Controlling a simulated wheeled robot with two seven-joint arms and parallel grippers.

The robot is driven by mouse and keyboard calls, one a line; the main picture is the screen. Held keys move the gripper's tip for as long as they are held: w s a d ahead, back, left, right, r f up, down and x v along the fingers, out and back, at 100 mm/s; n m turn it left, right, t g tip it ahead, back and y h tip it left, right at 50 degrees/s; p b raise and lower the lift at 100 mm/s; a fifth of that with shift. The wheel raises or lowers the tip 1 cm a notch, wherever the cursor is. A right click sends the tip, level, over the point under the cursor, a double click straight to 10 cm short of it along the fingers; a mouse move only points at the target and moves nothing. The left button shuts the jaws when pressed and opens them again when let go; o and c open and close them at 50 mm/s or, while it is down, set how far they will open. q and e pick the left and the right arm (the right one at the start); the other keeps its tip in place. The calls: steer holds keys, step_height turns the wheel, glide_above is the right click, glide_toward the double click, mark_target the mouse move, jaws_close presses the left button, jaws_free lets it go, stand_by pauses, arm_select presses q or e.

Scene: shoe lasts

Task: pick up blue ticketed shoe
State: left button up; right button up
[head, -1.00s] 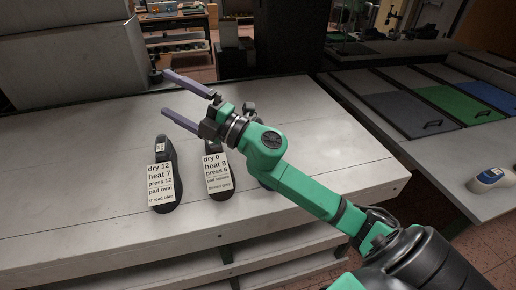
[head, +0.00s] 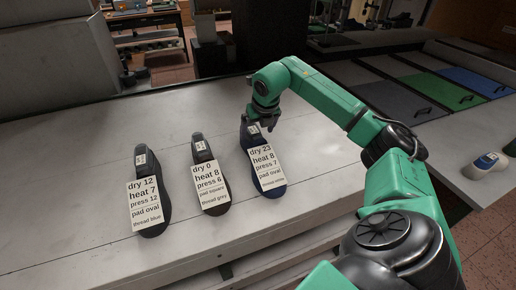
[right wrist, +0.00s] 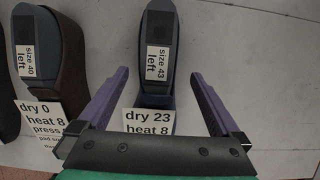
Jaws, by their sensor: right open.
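A dark blue shoe (head: 270,191) on the white table bears a ticket (head: 266,168) reading dry 23, heat 8, press 7, pad oval, thread white. In the right wrist view the shoe (right wrist: 156,95) lies between my fingers, with a "size 43 left" label. My right gripper (head: 263,124) is open above the shoe's far end; in the wrist view the gripper (right wrist: 160,73) has a finger on each side of it. Whether the fingers touch it cannot be told. My left gripper is not in view.
A brown-black shoe (head: 211,208) ticketed dry 0 stands to the left, and a black shoe (head: 153,229) ticketed dry 12, thread blue, farther left. Another shoe (head: 486,166) is on the right bench. The table (head: 70,180) is clear at left.

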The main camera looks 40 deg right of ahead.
steer(key=x, duration=0.1)
steer(key=p+x, duration=0.2)
steer(key=x, duration=0.1)
steer(key=shift+a+f, duration=0.15)
steer(key=shift+a, duration=0.05)
steer(key=shift+w+f, duration=0.2)
steer(key=shift+f, duration=0.25)
steer(key=c, duration=1.5)
steer(key=shift+d+r, duration=0.1)
steer(key=shift+r, duration=0.05)
jaws_close()
